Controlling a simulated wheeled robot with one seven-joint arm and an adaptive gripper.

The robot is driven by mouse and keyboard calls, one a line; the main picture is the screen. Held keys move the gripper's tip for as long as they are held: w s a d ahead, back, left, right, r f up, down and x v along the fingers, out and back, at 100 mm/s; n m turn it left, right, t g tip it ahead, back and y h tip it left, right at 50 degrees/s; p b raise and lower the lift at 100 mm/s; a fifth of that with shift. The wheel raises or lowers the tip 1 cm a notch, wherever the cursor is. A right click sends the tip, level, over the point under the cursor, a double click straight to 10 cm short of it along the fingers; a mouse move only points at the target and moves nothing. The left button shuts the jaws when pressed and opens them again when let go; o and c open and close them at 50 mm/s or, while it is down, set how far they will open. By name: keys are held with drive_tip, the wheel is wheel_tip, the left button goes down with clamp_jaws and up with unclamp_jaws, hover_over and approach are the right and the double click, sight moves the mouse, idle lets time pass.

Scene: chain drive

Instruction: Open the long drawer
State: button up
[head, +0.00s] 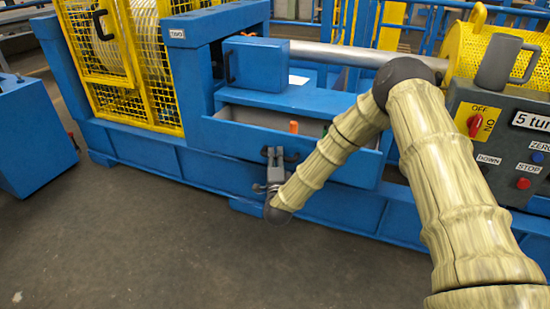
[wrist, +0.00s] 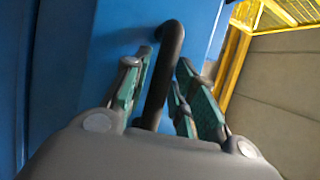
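The long drawer (head: 225,137) is a wide blue drawer low in the blue machine frame. Its grey inside shows from above, so it stands at least partly open. A black bar handle (head: 292,157) sits on its front and also shows in the wrist view (wrist: 171,38). My gripper (head: 274,153) is at this handle, reaching in from the front. In the wrist view my gripper (wrist: 164,62) has its green-padded fingers apart, one on each side of the handle. A gap shows between the handle and the right finger.
An orange item (head: 294,127) shows inside the drawer. A smaller blue box with a black handle (head: 254,64) is above it. A yellow mesh cage (head: 120,60) stands left, a control box (head: 500,140) with a grey mug (head: 497,62) right. The floor in front is clear.

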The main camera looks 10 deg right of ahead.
drive_tip(key=v, duration=1.2)
drive_tip(key=shift+f, duration=0.1)
drive_tip(key=s+a+f+n+g+y, duration=0.1)
drive_tip(key=s+f+n+g+y, duration=0.3)
drive_tip(key=s+f, duration=0.5)
drive_tip(key=s+a+f+n+g+y, duration=0.2)
drive_tip(key=s+f+n+g, duration=0.4)
drive_tip(key=f, duration=0.6)
drive_tip(key=s+d+f+n+g+h, duration=0.1)
drive_tip(key=s+d+f+n+g, duration=0.15)
drive_tip(key=s, duration=0.75)
drive_tip(key=s+d+f+n+g, duration=0.2)
drive_tip(key=s+d+n+g, duration=0.15)
drive_tip(key=s, duration=0.75)
drive_tip(key=s+d+f+n+g+h, duration=0.1)
drive_tip(key=s+d+f+n+g, duration=0.25)
drive_tip(key=s, duration=0.65)
wheel_tip(320, 180, up, 30)
drive_tip(key=p, duration=3)
drive_tip(key=shift+a+r, duration=0.2)
drive_tip(key=shift+a, duration=0.25)
drive_tip(key=shift+w+m, duration=0.1)
drive_tip(key=shift+m, duration=0.25)
